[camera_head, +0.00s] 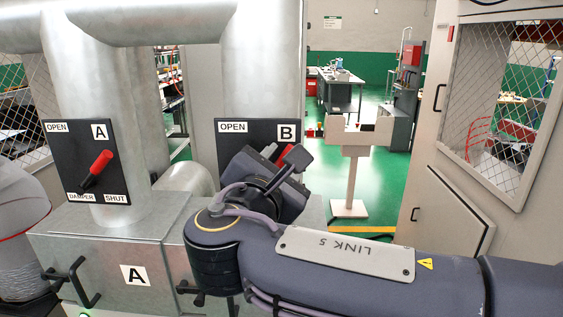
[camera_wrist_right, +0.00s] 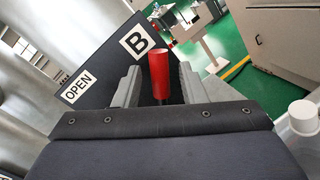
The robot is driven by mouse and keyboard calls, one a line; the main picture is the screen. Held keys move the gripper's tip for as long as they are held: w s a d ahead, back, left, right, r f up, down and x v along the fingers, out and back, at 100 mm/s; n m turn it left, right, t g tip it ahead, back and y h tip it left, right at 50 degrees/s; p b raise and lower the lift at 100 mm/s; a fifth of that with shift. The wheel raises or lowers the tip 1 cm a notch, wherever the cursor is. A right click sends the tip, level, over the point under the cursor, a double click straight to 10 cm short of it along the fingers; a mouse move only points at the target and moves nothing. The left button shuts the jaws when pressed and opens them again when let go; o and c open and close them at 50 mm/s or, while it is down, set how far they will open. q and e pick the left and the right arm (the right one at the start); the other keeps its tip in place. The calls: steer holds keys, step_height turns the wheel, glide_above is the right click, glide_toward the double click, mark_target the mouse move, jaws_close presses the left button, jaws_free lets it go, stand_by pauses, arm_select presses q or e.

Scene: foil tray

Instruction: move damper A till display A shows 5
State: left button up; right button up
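Damper A is a black panel (camera_head: 60,140) on the left duct, marked OPEN at the top and SHUT at the bottom. Its red-gripped lever (camera_head: 97,168) points up and right, between the two marks. No display A reading is visible. My right gripper (camera_head: 286,160) is at damper B's panel (camera_head: 232,150), away from damper A. In the right wrist view, damper B's red handle (camera_wrist_right: 159,75) stands between the two fingers of my right gripper (camera_wrist_right: 162,82), with a gap seen on each side. My left gripper is out of view.
A metal box door (camera_head: 133,275) marked A, with black handles, is below damper A. My right arm covers much of the lower right. A pale stand (camera_head: 350,180) is behind it, and a cabinet with a mesh window (camera_head: 505,100) is at the right.

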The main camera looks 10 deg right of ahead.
jaws_close()
steer(key=n+p, duration=0.1)
steer(key=a+r+p, duration=0.1)
steer(key=shift+w+n+p, duration=0.2)
steer(key=shift+n+p, duration=0.2)
steer(key=shift+a, duration=0.2)
steer(key=shift+f, duration=0.15)
steer(key=shift+o, duration=0.7)
jaws_free()
steer(key=shift+t, duration=0.3)
